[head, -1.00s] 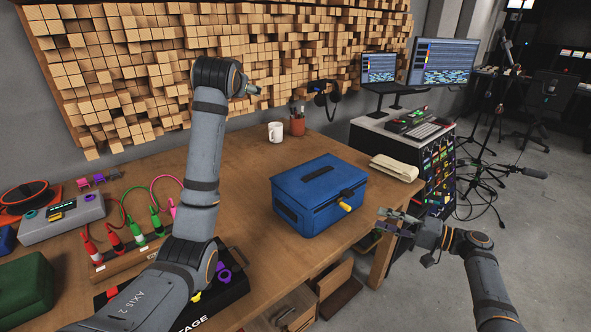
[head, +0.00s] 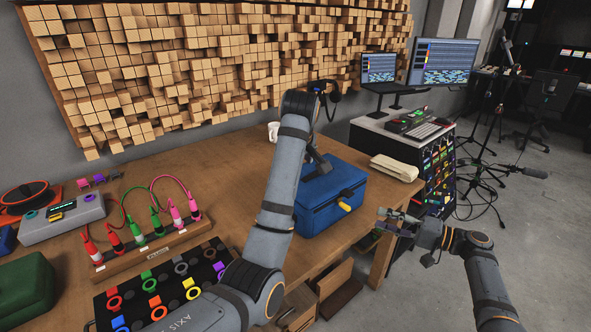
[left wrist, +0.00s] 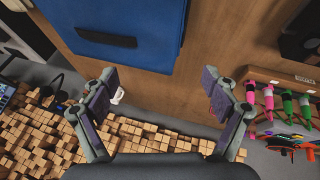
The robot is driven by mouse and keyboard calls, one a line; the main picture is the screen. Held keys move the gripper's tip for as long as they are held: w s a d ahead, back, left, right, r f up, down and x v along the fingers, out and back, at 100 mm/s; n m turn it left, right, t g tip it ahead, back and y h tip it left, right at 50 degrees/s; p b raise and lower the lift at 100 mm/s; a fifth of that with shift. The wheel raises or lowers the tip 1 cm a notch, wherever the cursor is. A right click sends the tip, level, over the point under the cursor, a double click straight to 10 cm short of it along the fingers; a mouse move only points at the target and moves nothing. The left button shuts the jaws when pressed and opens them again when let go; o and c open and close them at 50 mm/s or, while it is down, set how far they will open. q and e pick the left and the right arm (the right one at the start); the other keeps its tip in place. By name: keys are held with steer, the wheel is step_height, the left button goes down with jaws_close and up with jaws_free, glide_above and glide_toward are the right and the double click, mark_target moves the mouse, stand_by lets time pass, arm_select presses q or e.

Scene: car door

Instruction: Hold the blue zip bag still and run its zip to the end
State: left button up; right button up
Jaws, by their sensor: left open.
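The blue zip bag (head: 325,211) sits on the wooden table near its right edge. A yellow zip pull (head: 344,206) hangs on its front side, toward the right corner. My left gripper (left wrist: 158,78) is open and empty; in the head view it is by the bag's top left, partly hidden by my arm. In the left wrist view the bag (left wrist: 150,55), with a dark handle strip (left wrist: 105,39), lies beyond the fingertips, apart from them. My right gripper (head: 382,219) is open and empty, off the table's right edge, to the right of the bag.
A plug rack (head: 150,252) with colored plugs and a dark tray of colored rings (head: 140,300) stand on the left. A mug (head: 273,131) is behind my left arm. A cream pouch (head: 396,168) lies right of the bag. Table around the bag's left is clear.

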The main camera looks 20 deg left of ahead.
arm_select(q)
steer(key=x, duration=1)
steer(key=shift+f, duration=0.35)
steer(key=shift+c, duration=0.2)
steer(key=shift+d, duration=0.1)
steer(key=c, duration=1)
steer(key=shift+s+f, duration=0.1)
steer(key=shift+s, duration=0.1)
steer(key=c, duration=0.7)
